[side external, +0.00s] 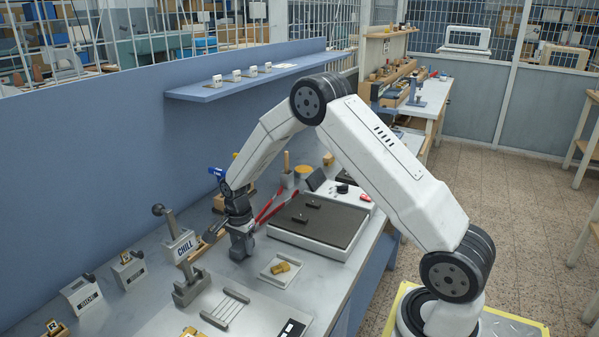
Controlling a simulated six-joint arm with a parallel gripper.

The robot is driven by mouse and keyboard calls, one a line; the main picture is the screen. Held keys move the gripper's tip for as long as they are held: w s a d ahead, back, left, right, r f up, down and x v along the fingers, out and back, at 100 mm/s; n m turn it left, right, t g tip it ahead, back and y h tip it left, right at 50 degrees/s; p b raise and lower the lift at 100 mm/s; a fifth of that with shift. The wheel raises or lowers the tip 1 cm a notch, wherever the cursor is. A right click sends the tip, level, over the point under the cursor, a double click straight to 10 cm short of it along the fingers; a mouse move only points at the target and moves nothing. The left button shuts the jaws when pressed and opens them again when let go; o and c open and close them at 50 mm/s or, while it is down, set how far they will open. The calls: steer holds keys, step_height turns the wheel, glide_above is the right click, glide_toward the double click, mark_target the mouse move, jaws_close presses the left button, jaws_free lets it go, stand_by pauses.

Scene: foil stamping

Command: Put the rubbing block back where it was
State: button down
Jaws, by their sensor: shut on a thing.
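My gripper (241,252) points down low over the bench, between the CHILL stand and the dark pad. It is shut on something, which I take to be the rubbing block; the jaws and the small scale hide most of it. A brown and dark piece (211,236) shows just left of the jaws, close to the CHILL stand; I cannot tell whether it is in the grip. I cannot make out a clearly marked place for the block.
The grey CHILL stand (187,289) is close on the left. A white tray (270,277) with a yellow piece (281,267) lies in front. A dark pad (318,222) is to the right. Red-handled tools (276,207) and a wooden holder stand behind. A blue shelf (215,91) runs above.

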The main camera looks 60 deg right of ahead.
mark_target(243, 247)
steer(key=shift+f, duration=0.1)
steer(key=shift+c, duration=1)
jaws_free()
step_height(243, 247, up, 12)
stand_by(0.6)
steer(key=s+a+n+t, duration=0.1)
steer(key=s+a+n, duration=0.2)
steer(key=s+n, duration=0.3)
steer(key=s+a+f+n, duration=0.1)
steer(key=s+a+n, duration=0.2)
steer(key=s+n, duration=0.3)
steer(key=s+a+n+t, duration=0.1)
steer(key=s+a+n, duration=0.3)
steer(key=s+n, duration=0.2)
steer(key=shift+s+f+t, duration=0.2)
steer(key=shift+s+t, duration=0.1)
steer(key=shift+s, duration=0.9)
